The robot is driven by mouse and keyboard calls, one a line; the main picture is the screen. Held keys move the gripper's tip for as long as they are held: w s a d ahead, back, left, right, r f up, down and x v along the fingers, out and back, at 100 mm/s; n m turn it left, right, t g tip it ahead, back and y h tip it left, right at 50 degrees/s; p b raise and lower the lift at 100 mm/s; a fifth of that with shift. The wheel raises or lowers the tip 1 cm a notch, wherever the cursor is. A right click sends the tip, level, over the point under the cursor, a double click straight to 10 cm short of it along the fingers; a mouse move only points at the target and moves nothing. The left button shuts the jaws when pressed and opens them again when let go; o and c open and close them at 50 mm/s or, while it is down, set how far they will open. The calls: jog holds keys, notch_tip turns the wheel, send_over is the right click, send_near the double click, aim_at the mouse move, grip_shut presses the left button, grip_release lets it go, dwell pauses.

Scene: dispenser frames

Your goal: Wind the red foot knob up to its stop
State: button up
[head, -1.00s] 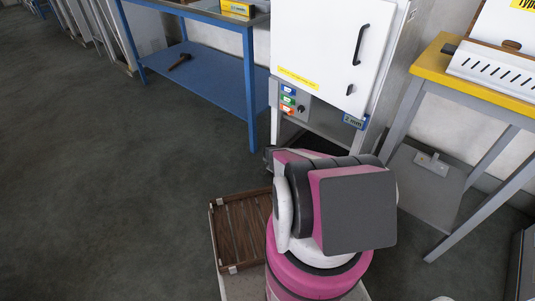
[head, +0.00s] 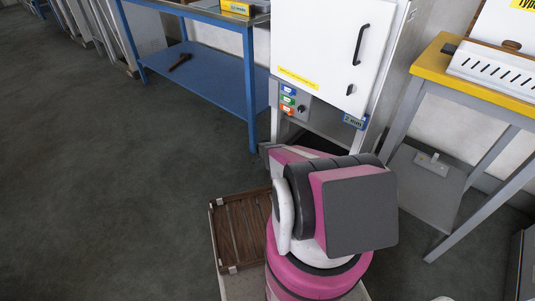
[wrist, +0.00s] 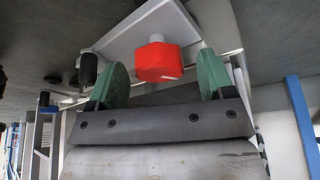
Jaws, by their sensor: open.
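The red foot knob (wrist: 159,61) shows in the wrist view as a faceted red block on a short pale stem below a light grey plate (wrist: 125,36). My gripper (wrist: 162,76) is open, with one green finger on each side of the knob in the picture. A gap shows between the knob and each finger, and neither appears to touch it. I cannot tell how deep the knob sits between the fingers. In the head view my arm hides the knob and the gripper's fingers.
A white cabinet (head: 318,50) with a button panel stands ahead. A blue bench (head: 205,85) is on its left and a yellow-topped table (head: 490,82) on its right. A brown slatted tray (head: 240,232) lies beside my arm. Open floor is at left.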

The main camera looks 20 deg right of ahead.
jog(key=shift+w+m, duration=0.1)
jog(key=shift+m, duration=0.4)
jog(key=s+v, duration=0.1)
jog(key=v, duration=1.1)
jog(key=shift+d+r, duration=0.2)
jog(key=shift+d, duration=0.2)
jog(key=shift+f+n, duration=0.1)
jog(key=shift+n, duration=0.2)
jog(key=shift+n, duration=0.4)
jog(key=x, duration=0.8)
jog(key=a+x, duration=0.1)
jog(key=x, duration=0.3)
jog(key=shift+w+f, duration=0.2)
jog(key=shift+w, duration=0.2)
jog(key=c, duration=0.9)
